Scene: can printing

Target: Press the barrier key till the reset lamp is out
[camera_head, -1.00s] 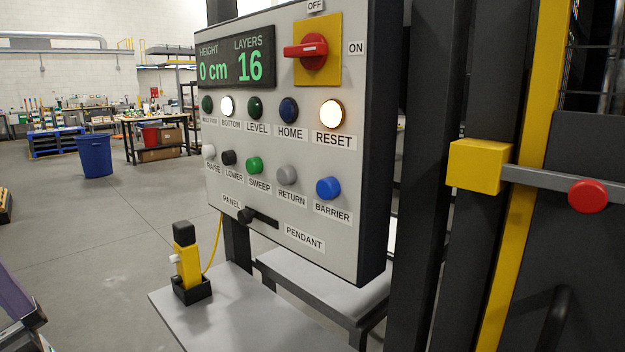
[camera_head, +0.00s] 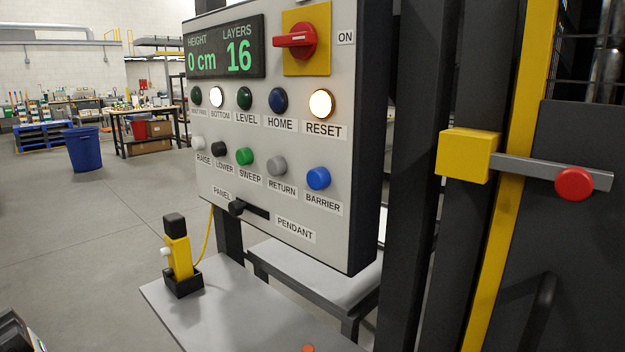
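The grey control panel (camera_head: 360,190) fills the middle of the head view. The blue barrier key (camera_head: 318,178) is at the right end of its lower button row, above the BARRIER label. The reset lamp (camera_head: 321,103) above it is lit, warm white. Nothing touches the key. A dark part that may be my gripper shows at the bottom left corner, cut off by the frame. Its fingertips cannot be made out.
A grey shelf (camera_head: 215,310) below the panel holds a yellow pendant (camera_head: 178,255) in a black holder. A yellow block with a grey bar and red knob (camera_head: 574,184) is at right, by dark posts. The BOTTOM lamp (camera_head: 216,97) is lit. Open floor lies left.

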